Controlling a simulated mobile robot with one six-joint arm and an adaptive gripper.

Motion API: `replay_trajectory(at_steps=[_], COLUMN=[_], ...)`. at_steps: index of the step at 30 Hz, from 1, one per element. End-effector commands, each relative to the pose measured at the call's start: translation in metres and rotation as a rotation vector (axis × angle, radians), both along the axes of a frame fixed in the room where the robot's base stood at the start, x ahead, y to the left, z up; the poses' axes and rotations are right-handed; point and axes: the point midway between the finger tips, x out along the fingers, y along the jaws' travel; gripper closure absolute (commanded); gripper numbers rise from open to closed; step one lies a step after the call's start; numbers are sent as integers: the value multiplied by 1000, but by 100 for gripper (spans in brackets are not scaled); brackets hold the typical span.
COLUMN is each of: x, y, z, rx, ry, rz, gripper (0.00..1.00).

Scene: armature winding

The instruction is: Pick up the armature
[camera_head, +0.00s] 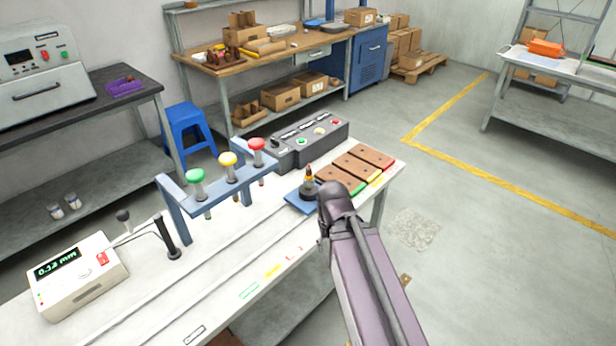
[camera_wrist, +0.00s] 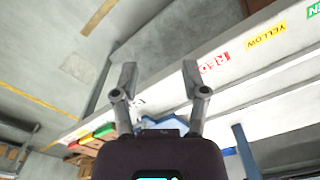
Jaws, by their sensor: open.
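The armature (camera_head: 309,178) is a small upright part with a copper-orange middle and a dark base. It stands on a blue plate (camera_head: 297,203) near the right end of the white workbench in the head view. In the wrist view my gripper (camera_wrist: 160,78) is open, its two fingers spread wide with nothing between them. A piece of blue (camera_wrist: 163,123) shows low between the fingers, probably the same plate; I cannot make out the armature there. In the head view my arm reaches in from the lower right beside the armature, and the fingers cannot be made out.
A blue rack (camera_head: 216,168) with green, yellow and red knobs stands left of the armature. A grey button box (camera_head: 310,142) is behind it, brown blocks (camera_head: 357,168) to its right. A meter box (camera_head: 78,275) sits at the left. The bench's front strip with coloured labels is clear.

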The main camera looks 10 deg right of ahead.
Motion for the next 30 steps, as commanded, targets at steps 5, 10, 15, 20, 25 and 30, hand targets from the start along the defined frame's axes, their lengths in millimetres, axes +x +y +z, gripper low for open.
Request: replay_trajectory(at_steps=[5,10,15,20,25,30], x=[0,0,9,33,76,128], y=[0,0,0,0,0,2], z=[0,0,7,23,51,85], rx=[0,0,0,0,0,0], ry=[0,0,0,0,0,0], rz=[0,0,3,11,25,43], gripper=[43,29,29,29,29,29])
